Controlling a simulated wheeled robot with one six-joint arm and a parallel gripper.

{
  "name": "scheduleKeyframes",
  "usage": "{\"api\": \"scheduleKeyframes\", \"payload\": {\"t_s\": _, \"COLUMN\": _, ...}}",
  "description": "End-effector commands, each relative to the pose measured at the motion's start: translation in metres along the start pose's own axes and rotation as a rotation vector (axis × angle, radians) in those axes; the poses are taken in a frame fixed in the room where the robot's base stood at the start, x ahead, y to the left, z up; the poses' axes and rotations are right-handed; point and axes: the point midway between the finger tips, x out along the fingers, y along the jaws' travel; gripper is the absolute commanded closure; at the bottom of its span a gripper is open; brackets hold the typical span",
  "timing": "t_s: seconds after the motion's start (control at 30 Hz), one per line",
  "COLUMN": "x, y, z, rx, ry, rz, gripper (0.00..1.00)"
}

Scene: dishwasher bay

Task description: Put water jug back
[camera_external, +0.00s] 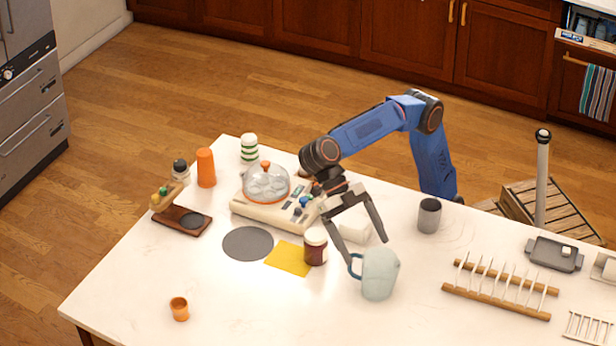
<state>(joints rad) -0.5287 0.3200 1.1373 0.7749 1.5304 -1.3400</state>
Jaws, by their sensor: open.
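The pale blue water jug (381,278) stands upright on the white counter, right of the middle of the view. Its darker blue handle (353,266) points left. My gripper (366,252) is open, with its fingers spread and pointing down at the jug. One fingertip is by the handle and the other is at the far side of the jug's rim. I cannot tell whether either finger touches it. A flat grey disc (248,243) lies bare on the counter to the left.
A dark red jar (315,248) and a yellow cloth (288,258) lie between disc and jug. A white block (354,231) is behind the jug, a grey cup (429,216) to its right. A wooden rack (496,300) stands further right. The front counter is mostly clear.

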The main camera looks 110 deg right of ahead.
Motion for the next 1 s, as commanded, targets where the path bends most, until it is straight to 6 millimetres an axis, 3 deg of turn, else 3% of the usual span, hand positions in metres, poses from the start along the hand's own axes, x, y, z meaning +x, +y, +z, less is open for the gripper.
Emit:
{"api": "scheduleKeyframes", "payload": {"t_s": 0.1, "x": -0.019, "y": 0.001, "z": 0.0, "rx": -0.001, "ry": 0.0, "rz": 0.002, "gripper": 0.12}}
{"api": "scheduleKeyframes", "payload": {"t_s": 0.3, "x": -0.035, "y": 0.0, "z": 0.0, "rx": 0.0, "ry": 0.0, "rz": 0.001, "gripper": 0.12}}
{"api": "scheduleKeyframes", "payload": {"t_s": 0.73, "x": -0.04, "y": -0.001, "z": 0.001, "rx": 0.006, "ry": -0.002, "rz": 0.005, "gripper": 0.12}}
{"api": "scheduleKeyframes", "payload": {"t_s": 0.87, "x": -0.058, "y": -0.008, "z": 0.015, "rx": 0.065, "ry": -0.015, "rz": 0.043, "gripper": 0.12}}
{"api": "scheduleKeyframes", "payload": {"t_s": 1.0, "x": -0.092, "y": -0.024, "z": 0.046, "rx": 0.203, "ry": -0.044, "rz": 0.13, "gripper": 0.12}}
